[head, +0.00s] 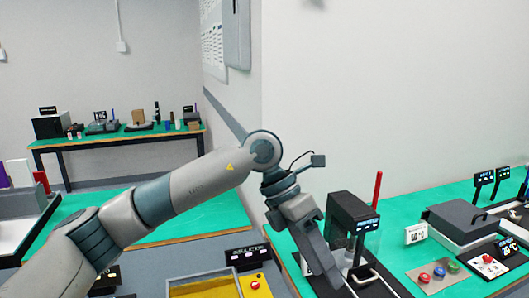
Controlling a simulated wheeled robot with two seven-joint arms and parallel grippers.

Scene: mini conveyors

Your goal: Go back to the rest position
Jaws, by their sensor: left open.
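My left arm comes in from the left and bends down at its elbow. My left gripper (325,268) points down and to the right, open, at the left side of a black machine on the right-hand green bench. No object shows between its fingers. Its tips overlap the machine's dark base in the picture, and I cannot tell whether they touch it. My right gripper is not in view.
The black machine (348,212) with a small display stands close to the gripper. A yellow-floored tray (205,289) lies below the arm. A far bench (110,138) stands behind.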

